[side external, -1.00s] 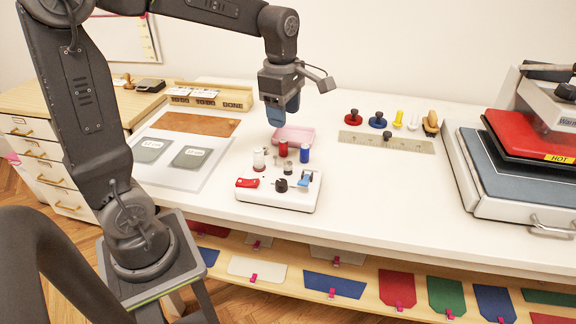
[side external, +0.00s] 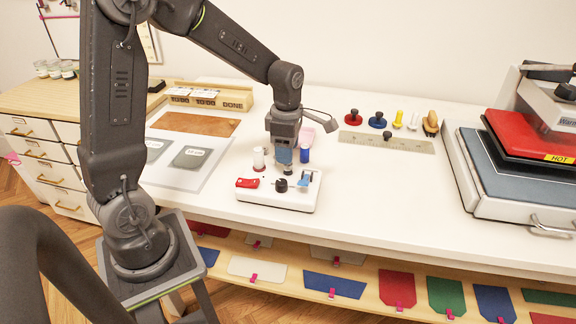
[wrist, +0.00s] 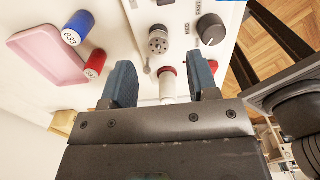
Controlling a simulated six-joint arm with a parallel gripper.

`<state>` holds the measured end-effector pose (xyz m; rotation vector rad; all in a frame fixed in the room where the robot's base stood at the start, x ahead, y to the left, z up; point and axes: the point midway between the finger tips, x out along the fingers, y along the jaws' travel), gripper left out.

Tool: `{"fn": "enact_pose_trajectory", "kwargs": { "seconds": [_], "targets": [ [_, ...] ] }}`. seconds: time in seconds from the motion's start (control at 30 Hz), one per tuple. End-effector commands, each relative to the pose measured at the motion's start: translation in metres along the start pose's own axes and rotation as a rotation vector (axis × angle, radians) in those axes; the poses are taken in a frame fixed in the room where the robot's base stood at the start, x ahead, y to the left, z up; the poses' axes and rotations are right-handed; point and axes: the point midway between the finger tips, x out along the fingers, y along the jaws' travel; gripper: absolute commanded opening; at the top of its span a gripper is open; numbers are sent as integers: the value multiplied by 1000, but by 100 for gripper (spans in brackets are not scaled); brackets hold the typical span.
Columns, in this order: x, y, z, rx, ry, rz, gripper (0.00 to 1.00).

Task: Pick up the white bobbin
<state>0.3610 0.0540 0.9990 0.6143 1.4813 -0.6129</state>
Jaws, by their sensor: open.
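The white bobbin (side external: 258,156) stands upright with a red end at its base, at the back left of the small white winding machine (side external: 250,196). In the wrist view the white bobbin (wrist: 167,90) shows in the gap between my fingers, its red end farther from the camera. My gripper (side external: 284,160) is open and points down, just right of the bobbin in the side view. In the wrist view my gripper (wrist: 161,80) has its two blue fingers apart with nothing visibly clamped. The bobbin's near end is partly cut off by the gripper body.
A blue spool (side external: 304,155) stands right of my gripper. A red spool (wrist: 95,63) and a pink tray (wrist: 38,47) show in the wrist view. The machine carries a black knob (side external: 281,185) and a red switch (side external: 247,182).

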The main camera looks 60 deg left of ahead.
Motion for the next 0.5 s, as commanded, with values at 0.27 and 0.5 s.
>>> {"fn": "enact_pose_trajectory", "kwargs": {
  "seconds": [0.27, 0.5],
  "targets": [
    [37, 1, 1, 0, 2, -3, 54],
    [39, 2, 1, 0, 0, -1, 54]
  ]
}}
